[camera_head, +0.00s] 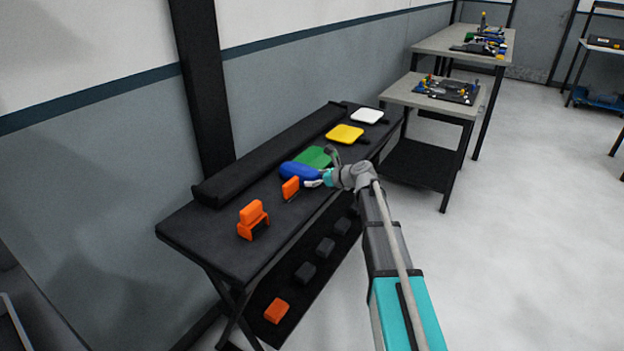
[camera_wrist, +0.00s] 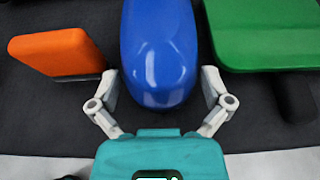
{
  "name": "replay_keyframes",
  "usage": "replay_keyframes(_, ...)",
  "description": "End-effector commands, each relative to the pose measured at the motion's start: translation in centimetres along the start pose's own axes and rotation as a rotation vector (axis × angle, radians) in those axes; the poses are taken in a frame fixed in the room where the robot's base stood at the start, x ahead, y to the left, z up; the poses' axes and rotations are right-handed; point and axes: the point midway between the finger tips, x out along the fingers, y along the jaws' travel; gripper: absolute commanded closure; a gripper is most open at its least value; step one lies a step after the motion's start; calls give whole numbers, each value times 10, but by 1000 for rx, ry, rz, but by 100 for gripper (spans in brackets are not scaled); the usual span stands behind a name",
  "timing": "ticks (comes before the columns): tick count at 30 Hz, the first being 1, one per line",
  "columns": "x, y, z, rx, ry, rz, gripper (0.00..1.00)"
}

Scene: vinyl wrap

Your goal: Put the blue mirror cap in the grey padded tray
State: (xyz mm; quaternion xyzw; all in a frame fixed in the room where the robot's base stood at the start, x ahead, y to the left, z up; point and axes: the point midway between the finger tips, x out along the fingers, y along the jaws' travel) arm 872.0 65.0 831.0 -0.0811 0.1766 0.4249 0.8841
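The blue mirror cap (camera_head: 298,170) is a smooth rounded blue piece on the black bench, between an orange block and a green piece. In the wrist view the blue cap (camera_wrist: 158,45) points its near end toward my gripper (camera_wrist: 160,80). The two grey fingers stand wide apart, one on each side of that end, close to its sides. I cannot tell whether they touch it. In the head view my gripper (camera_head: 320,179) is at the bench's front edge beside the cap. I cannot make out a grey padded tray in either view.
The black bench (camera_head: 200,232) also carries orange blocks (camera_head: 252,216), a green piece (camera_head: 313,157), a yellow one (camera_head: 344,134) and a white one (camera_head: 367,116). A black rail runs along its back. Grey tables (camera_head: 400,92) with small parts stand beyond.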

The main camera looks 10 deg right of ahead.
Motion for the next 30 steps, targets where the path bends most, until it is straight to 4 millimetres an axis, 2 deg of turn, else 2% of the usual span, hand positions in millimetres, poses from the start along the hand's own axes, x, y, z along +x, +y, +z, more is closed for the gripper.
replay_keyframes(8, -1, 0, 0, 0, 0, 0, 0)
replay_keyframes(14, -10, 0, 1, 0, 0, -1, 0)
replay_keyframes(20, -34, 1, 2, 1, 0, -2, 0)
replay_keyframes(30, -88, 1, 2, 1, 0, -2, 0)
